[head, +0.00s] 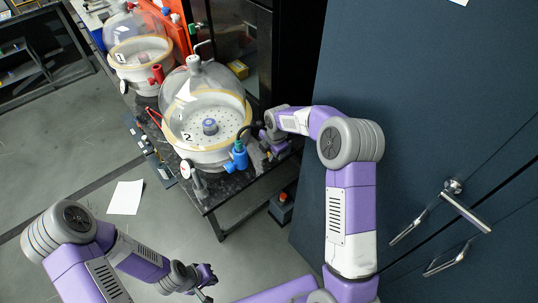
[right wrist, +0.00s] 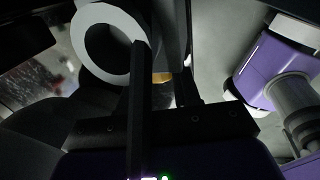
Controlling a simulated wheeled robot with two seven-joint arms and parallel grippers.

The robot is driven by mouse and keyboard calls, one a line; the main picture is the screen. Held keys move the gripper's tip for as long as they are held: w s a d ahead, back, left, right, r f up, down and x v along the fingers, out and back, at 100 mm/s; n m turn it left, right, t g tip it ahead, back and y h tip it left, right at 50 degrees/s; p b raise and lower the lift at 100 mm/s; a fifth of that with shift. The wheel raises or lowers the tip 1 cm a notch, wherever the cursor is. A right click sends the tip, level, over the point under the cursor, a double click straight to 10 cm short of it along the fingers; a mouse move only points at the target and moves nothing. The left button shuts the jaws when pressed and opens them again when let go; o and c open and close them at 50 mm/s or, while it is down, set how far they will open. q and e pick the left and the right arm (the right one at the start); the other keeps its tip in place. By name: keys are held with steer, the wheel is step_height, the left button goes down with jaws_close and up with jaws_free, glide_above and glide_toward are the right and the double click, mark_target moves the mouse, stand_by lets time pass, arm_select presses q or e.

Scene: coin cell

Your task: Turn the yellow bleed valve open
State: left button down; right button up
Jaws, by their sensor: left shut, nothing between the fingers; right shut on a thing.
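The yellow bleed valve is not plainly visible in the head view. A small yellow patch, possibly its handle (right wrist: 162,77), shows between the dark fingers in the right wrist view. My right gripper (head: 268,146) is at the right side of glass desiccator 2 (head: 205,90), close to a blue fitting (head: 239,156) and a black hose. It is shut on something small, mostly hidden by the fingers. The right gripper also shows close up in the wrist view (right wrist: 160,90). My left gripper (head: 207,283) is shut and empty, low over the floor, away from the bench.
Desiccator 1 (head: 138,45) with a red fitting (head: 157,74) stands behind on the dark bench (head: 225,192). A gauge (head: 186,169) is at the front of desiccator 2. A tall dark blue cabinet (head: 440,100) stands close on the right. The floor at left is mostly clear, with a white sheet (head: 126,198).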

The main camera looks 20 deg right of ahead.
steer(key=shift+s+d+f+t+y+b, duration=0.1)
steer(key=shift+t+y+b, duration=0.05)
steer(key=shift+t+b, duration=0.3)
steer(key=shift+s+f+t+y+b, duration=0.1)
steer(key=shift+t+y+b, duration=0.05)
steer(key=shift+t+b, duration=0.25)
arm_select(q)
step_height(320, 180, down, 3)
steer(key=shift+f+b, duration=0.1)
steer(key=shift+b, duration=0.2)
arm_select(e)
steer(key=shift+r+t, duration=0.15)
steer(key=shift+t, duration=0.1)
steer(key=o, duration=1.1)
steer(key=shift+c, duration=0.2)
arm_select(q)
step_height(320, 180, up, 2)
steer(key=shift+r+p, duration=0.15)
steer(key=shift+p, duration=0.95)
arm_select(e)
steer(key=a+v, duration=0.1)
steer(key=v, duration=0.6)
steer(key=shift+d+r, duration=0.3)
steer(key=shift+d, duration=0.25)
